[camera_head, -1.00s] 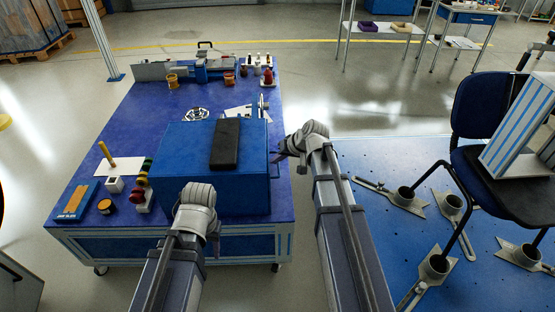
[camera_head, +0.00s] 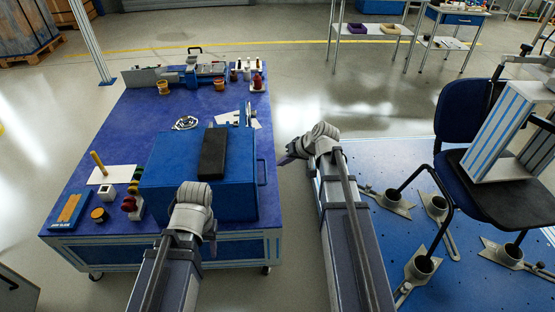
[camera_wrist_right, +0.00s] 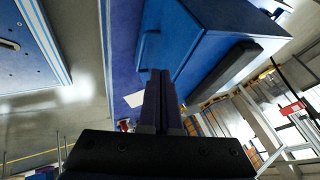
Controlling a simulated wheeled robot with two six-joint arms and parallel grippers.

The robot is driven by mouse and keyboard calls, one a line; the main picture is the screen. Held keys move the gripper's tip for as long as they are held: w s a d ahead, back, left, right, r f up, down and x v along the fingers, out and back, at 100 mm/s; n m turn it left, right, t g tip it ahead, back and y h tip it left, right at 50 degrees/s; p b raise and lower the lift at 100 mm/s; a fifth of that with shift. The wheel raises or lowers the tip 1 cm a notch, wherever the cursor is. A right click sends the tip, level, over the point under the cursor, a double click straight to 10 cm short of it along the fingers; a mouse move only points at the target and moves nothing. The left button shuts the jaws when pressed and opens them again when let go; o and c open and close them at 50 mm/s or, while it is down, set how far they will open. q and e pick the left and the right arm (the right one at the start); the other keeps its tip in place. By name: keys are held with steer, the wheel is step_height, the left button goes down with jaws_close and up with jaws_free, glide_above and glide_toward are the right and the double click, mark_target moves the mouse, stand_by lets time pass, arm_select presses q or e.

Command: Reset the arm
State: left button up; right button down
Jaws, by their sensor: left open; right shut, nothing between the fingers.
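My right arm reaches in at the middle of the head view. Its gripper (camera_head: 288,158) is shut and empty, pointing left above the gap between the blue table (camera_head: 110,150) and the blue platform. In the right wrist view the dark fingers (camera_wrist_right: 161,100) lie together, with the blue case (camera_wrist_right: 190,35) behind them. My left arm stands in front of the same blue case (camera_head: 165,170) on the table. Its gripper (camera_head: 212,243) is open, pointing away past the wrist, and is mostly hidden by it. I see nothing held by either gripper.
A black pad (camera_head: 213,152) lies on the case. The table also holds a vise-like device (camera_head: 190,75), cups and small parts. At right, a dark chair (camera_head: 463,120) carrying a white-blue striped block (camera_head: 497,135) stands on the blue platform (camera_head: 350,245).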

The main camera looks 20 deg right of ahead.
arm_select(q)
steer(key=shift+r+p, duration=0.9)
steer(key=shift+r, duration=0.5)
arm_select(e)
steer(key=shift+v, duration=1.75)
steer(key=s+a+f+n+g+h, duration=0.2)
steer(key=s+a+n+g+h, duration=0.1)
steer(key=s+a, duration=0.65)
steer(key=s+a+f+n+g+h, duration=0.2)
steer(key=s+a+g+h, duration=0.1)
steer(key=s+a, duration=0.65)
arm_select(q)
step_height(320, 180, up, 13)
steer(key=p, duration=1.3)
steer(key=shift+r, duration=0.2)
arm_select(e)
step_height(320, 180, up, 13)
steer(key=shift+s, duration=0.4)
